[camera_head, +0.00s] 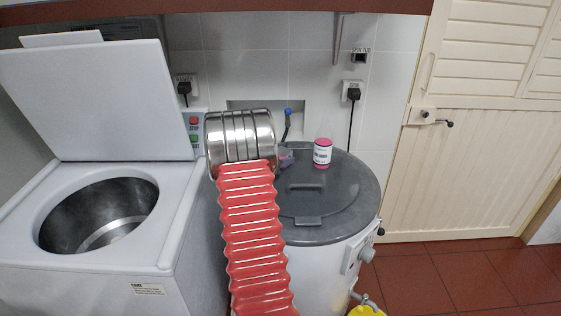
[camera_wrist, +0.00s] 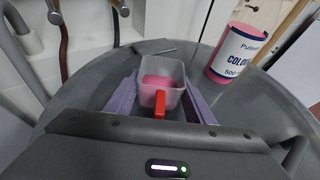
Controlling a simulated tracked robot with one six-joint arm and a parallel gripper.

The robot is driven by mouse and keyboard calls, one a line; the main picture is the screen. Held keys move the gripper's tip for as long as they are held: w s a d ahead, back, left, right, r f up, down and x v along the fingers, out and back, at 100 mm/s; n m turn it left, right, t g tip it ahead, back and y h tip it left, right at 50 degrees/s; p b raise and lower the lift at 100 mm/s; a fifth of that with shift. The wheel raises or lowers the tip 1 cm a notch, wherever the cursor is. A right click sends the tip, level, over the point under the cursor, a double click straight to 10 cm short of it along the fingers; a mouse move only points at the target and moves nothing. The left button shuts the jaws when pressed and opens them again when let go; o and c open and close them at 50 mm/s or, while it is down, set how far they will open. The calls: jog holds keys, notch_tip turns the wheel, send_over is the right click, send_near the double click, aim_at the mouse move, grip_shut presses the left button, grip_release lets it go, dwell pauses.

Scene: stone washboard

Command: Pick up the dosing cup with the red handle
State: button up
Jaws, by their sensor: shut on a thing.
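The dosing cup (camera_wrist: 167,74) is a small translucent cup with pink contents, seen in the wrist view. Its red handle (camera_wrist: 159,104) points towards my wrist. My gripper (camera_wrist: 160,92) has its purple fingers on the left and right sides of the cup and is shut on it. The cup looks upright. I cannot tell whether its base touches the lid below. In the head view my arm hides most of this spot; only a small purplish patch shows beside it.
The grey round lid (camera_head: 330,205) of the spin tub lies beneath. A pink and white tub of powder (camera_head: 322,153) stands on it, right of the cup, also in the wrist view (camera_wrist: 237,55). An open washer (camera_head: 100,215) is at left. A cream door (camera_head: 480,170) is at right.

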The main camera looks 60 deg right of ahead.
jog(key=shift+r, duration=0.2)
notch_tip(320, 180, up, 10)
jog(key=shift+f, duration=0.25)
dwell(0.9)
dwell(0.4)
dwell(0.4)
